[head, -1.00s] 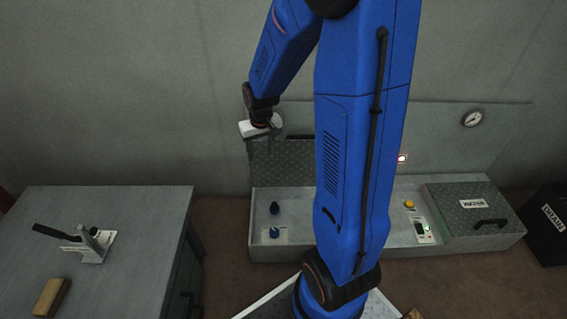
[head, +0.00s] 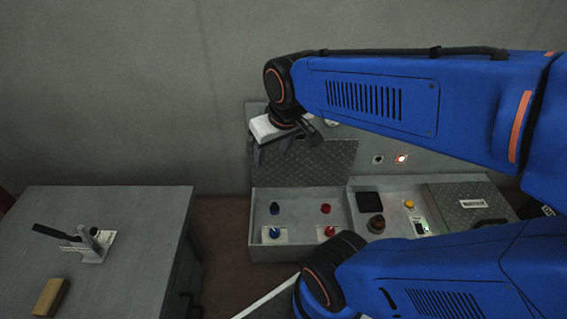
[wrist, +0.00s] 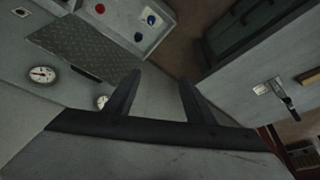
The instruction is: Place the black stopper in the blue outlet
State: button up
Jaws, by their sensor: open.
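The blue outlet (head: 275,232) sits on a white plate at the front left of the grey box; it also shows in the wrist view (wrist: 151,19). Just behind it stands a small dark piece (head: 275,208), black or very dark blue, which may be the black stopper; it shows in the wrist view (wrist: 138,38) too. My gripper (head: 272,152) is open and empty, raised in front of the back wall, above and behind the box's left part. In the wrist view both fingers (wrist: 160,80) are apart with nothing between them.
A red knob (head: 326,208) and a red outlet (head: 330,231) share the box's left compartment. The tread-plate lid (head: 310,165) stands open behind it. A brown round piece (head: 376,225) and yellow button (head: 409,204) lie further right. A grey cabinet (head: 110,225) stands left, with floor between.

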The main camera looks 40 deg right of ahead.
jog(key=s+a+r, duration=0.1)
jog(key=s, duration=0.5)
jog(key=shift+s+r+t, duration=0.15)
jog(key=shift+r+t, duration=0.15)
